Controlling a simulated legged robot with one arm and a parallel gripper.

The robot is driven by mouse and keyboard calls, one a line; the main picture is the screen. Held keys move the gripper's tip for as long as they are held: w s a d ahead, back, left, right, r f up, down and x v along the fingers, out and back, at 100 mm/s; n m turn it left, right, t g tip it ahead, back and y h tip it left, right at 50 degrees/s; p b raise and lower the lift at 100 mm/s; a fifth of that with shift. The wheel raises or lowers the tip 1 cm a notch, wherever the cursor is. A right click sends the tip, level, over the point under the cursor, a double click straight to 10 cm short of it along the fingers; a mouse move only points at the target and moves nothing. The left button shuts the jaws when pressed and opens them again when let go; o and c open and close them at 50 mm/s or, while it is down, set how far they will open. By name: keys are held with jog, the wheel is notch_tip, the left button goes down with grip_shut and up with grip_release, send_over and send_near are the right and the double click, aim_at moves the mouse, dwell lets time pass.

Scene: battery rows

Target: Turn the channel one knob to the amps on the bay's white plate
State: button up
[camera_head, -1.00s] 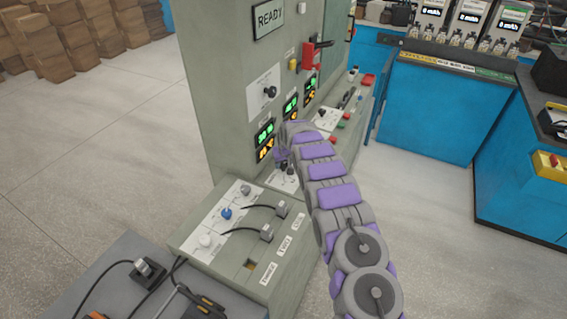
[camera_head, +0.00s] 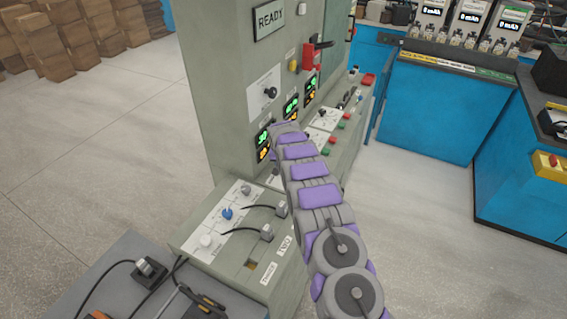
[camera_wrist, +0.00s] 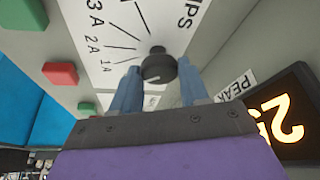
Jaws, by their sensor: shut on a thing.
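In the wrist view a dark round knob (camera_wrist: 158,66) sits on a white dial plate (camera_wrist: 115,35) marked 1A, 2A, 3A and with the end of a word, "PS". My gripper (camera_wrist: 158,88) has its blue fingers on both sides of the knob, shut on it. A pale mark shows on the knob's near side; which number it points to is unclear. In the head view my arm hides this knob and the gripper. A white plate (camera_head: 221,230) with blue, white and grey knobs lies on the low box. An upright white plate (camera_head: 260,87) on the cabinet has a black knob.
Red (camera_wrist: 60,75) and green (camera_wrist: 88,107) buttons stand left of the dial in the wrist view. A lit display (camera_wrist: 287,116) is at the right. In the head view, plugs with cables (camera_head: 267,232) sit on the low box. Open floor (camera_head: 410,200) lies to the right.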

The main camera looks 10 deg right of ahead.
jog(key=shift+a+m, duration=0.1)
jog(key=shift+m, duration=0.4)
jog(key=shift+h, duration=0.3)
jog(key=o, duration=1)
jog(key=shift+p+v, duration=1)
jog(key=shift+v, duration=7.65)
